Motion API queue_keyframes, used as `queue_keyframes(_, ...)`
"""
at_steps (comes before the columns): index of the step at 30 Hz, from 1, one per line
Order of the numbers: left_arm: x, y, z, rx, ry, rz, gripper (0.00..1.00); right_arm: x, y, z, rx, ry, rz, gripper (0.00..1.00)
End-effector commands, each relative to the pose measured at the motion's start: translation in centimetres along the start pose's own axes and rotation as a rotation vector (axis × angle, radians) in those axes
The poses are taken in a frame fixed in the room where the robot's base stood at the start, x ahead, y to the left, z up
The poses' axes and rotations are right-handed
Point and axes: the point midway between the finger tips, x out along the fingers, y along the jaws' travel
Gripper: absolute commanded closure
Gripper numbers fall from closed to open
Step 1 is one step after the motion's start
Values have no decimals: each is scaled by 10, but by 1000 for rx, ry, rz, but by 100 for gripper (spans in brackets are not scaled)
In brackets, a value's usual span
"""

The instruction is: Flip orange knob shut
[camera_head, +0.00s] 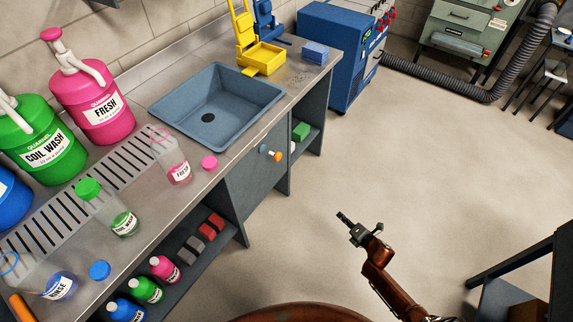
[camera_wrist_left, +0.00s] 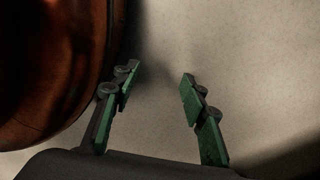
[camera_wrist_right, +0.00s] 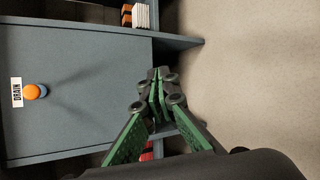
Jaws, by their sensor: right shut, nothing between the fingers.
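The orange knob (camera_head: 277,156) sits on the grey-blue front panel below the sink in the head view. In the right wrist view the orange knob (camera_wrist_right: 32,92) shows beside a white label reading DRAIN (camera_wrist_right: 17,92), with a blue part behind it. My right gripper (camera_head: 341,216) is over the open floor, apart from the panel and the knob. In the right wrist view its fingers (camera_wrist_right: 155,76) are together with nothing between them. My left gripper (camera_wrist_left: 158,72) shows only in its own wrist view, with its fingers apart and empty.
The blue sink (camera_head: 215,105) is set in the metal counter. Shelves under the counter hold small bottles (camera_head: 165,269). The floor (camera_head: 420,150) right of the counter is clear.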

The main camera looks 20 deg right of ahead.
Motion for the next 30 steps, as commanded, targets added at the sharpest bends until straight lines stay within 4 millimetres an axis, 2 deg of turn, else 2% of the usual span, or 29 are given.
queue_keyframes(1,15,1,2,-3,-12,2,60,18,41,11,-198,4,101,100)
queue_keyframes(3,22,2,-2,-7,-18,3,60,27,103,22,-467,-10,229,100)
queue_keyframes(6,28,2,-6,-11,-27,4,60,28,175,27,-782,-52,382,100)
queue_keyframes(9,31,2,-8,-13,-33,5,60,22,223,24,-1002,-97,486,100)
queue_keyframes(10,32,2,-9,-14,-34,5,60,20,233,23,-1049,-108,509,100)
queue_keyframes(12,32,2,-10,-15,-35,5,60,16,249,22,-1127,-129,545,100)
queue_keyframes(15,32,2,-11,-16,-36,5,60,13,260,21,-1176,-144,568,100)
queue_keyframes(25,31,2,-13,-15,-35,5,60,13,262,22,-1177,-147,568,100)
queue_keyframes(30,29,2,-19,-18,-34,6,60,26,269,18,-1176,-146,570,100)
